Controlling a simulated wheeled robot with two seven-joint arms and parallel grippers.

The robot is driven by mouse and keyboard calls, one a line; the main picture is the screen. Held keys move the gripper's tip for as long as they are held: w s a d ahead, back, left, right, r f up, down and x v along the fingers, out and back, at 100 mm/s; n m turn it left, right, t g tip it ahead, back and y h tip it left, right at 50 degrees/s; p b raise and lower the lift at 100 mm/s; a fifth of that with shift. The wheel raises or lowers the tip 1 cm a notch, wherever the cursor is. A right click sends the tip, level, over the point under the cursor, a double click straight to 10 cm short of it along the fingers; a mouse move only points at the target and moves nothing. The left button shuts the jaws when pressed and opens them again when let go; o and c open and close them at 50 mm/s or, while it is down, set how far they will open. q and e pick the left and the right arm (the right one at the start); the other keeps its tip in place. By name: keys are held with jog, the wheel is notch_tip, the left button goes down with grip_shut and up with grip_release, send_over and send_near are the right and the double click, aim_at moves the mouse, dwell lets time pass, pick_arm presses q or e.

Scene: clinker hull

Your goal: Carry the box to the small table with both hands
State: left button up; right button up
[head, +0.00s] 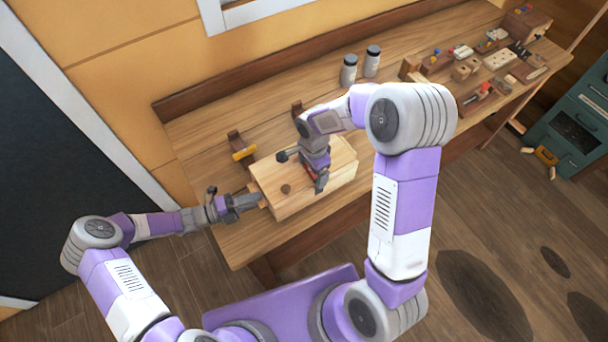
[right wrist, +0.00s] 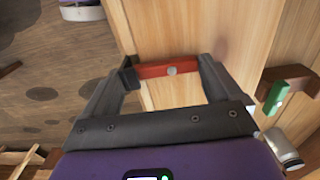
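The box (head: 318,196), pale wood with a dark round spot on top, sits near the left end of the long workbench (head: 240,247). My left gripper (head: 256,199) is level with the box's left end, at a small wooden piece there; its finger gap is too small to make out. My right gripper (head: 319,186) is over the box, pointing down. In the right wrist view its fingers (right wrist: 168,78) stand wide apart, with a red bar (right wrist: 153,71) bearing a silver disc between their tips. I cannot tell whether they touch it. I cannot make out a small table.
A yellow-handled tool (head: 243,154) is behind the box. Two grey jars (head: 349,70) stand at the bench's back. Blocks and trays (head: 476,97) fill its right end. A teal cabinet (head: 575,125) stands far right. The wooden floor (head: 490,215) at right is open.

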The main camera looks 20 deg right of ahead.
pick_arm(q)
grip_shut()
pick_arm(e)
jog(key=shift+c, duration=1.2)
jog(key=c, duration=0.5)
pick_arm(q)
jog(key=shift+r, duration=0.2)
pick_arm(e)
jog(key=shift+w+r, duration=0.1)
jog(key=shift+r, duration=0.1)
